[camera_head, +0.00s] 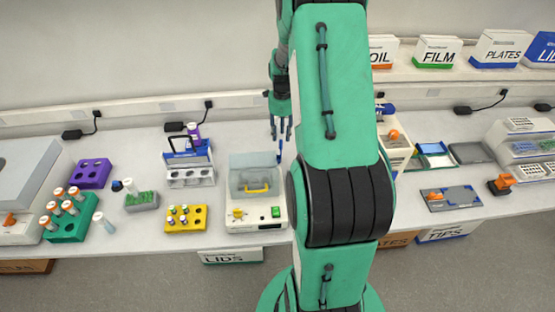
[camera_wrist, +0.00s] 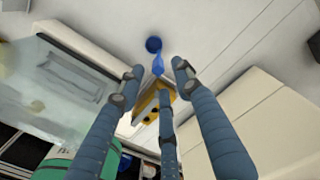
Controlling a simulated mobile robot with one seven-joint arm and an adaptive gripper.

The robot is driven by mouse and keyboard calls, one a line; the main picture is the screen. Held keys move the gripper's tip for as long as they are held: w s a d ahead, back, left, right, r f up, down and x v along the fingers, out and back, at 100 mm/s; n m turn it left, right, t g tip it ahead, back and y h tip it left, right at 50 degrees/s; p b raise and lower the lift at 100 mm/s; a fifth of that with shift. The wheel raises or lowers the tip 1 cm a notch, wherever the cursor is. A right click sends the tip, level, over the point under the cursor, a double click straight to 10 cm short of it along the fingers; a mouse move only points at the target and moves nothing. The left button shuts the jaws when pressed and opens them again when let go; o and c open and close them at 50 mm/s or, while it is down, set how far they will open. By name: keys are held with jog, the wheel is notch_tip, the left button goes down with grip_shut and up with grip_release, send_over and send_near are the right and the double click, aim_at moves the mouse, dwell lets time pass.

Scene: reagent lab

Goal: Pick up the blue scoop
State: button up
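The blue scoop (camera_head: 279,157) is small and sits at the back right corner of the clear-lidded device in the head view. In the wrist view the blue scoop (camera_wrist: 155,48) shows a round dark blue end and a lighter blue stem, between and beyond the fingertips. My gripper (camera_head: 281,132) hangs with its fingers down, a little above the scoop in the head view. In the wrist view my gripper (camera_wrist: 158,72) has its fingers spread apart, with nothing held between them. The lower end of the scoop is partly hidden by a finger.
The device with a clear lid and yellow handle (camera_head: 257,188) stands close by. A tube holder (camera_head: 188,170) and a yellow rack (camera_head: 186,220) are to its left. Labelled boxes (camera_head: 437,52) stand on the shelf.

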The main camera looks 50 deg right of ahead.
aim_at(281, 140)
jog(key=shift+f, duration=2.25)
jog(key=shift+s+a+f, duration=0.1)
jog(key=shift+f, duration=2.55)
grip_shut()
